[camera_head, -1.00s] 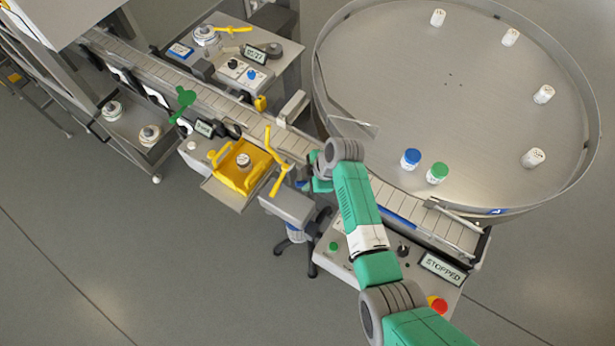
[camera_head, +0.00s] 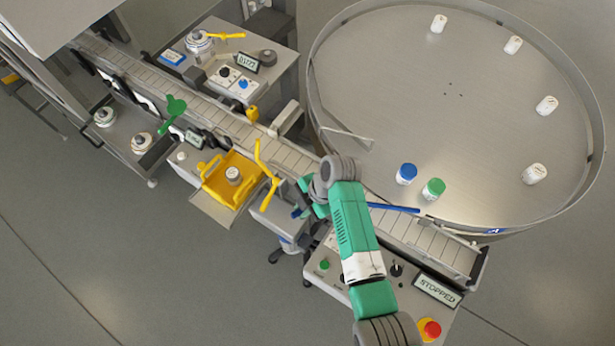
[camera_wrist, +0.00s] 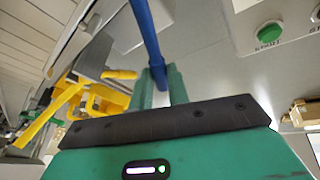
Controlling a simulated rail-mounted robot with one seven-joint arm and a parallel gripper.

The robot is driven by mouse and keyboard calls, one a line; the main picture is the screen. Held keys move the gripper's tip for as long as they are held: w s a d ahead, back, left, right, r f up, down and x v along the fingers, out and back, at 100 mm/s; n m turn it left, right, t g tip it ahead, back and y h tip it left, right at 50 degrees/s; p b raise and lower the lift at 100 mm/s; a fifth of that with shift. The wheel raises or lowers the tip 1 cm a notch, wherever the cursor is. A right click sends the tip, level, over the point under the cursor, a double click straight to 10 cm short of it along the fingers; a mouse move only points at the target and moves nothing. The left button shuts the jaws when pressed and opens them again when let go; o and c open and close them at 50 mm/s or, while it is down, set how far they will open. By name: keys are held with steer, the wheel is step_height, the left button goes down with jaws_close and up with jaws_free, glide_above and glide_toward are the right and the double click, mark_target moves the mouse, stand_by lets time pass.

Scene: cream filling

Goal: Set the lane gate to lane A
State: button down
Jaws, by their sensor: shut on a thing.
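The lane gate shows as a blue bar (camera_head: 393,208) angled over the conveyor, to the right of my arm in the head view. In the wrist view a blue bar (camera_wrist: 147,30) comes down from the top edge to between the fingers of my gripper (camera_wrist: 160,84), which is shut on it. In the head view my gripper (camera_head: 309,202) is at the conveyor's near side, partly covered by my wrist. My arm hides the middle of the blue bar.
A round turntable (camera_head: 460,110) holds several white jars, a blue-capped jar (camera_head: 406,174) and a green-capped jar (camera_head: 433,189). A control box with a STOPPED display (camera_head: 437,290) and red button (camera_head: 430,328) stands near my arm. A yellow fixture (camera_head: 225,185) stands left of my gripper.

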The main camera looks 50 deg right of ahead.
steer(key=c, duration=1.3)
jaws_free()
steer(key=shift+c, duration=0.2)
steer(key=v, duration=0.8)
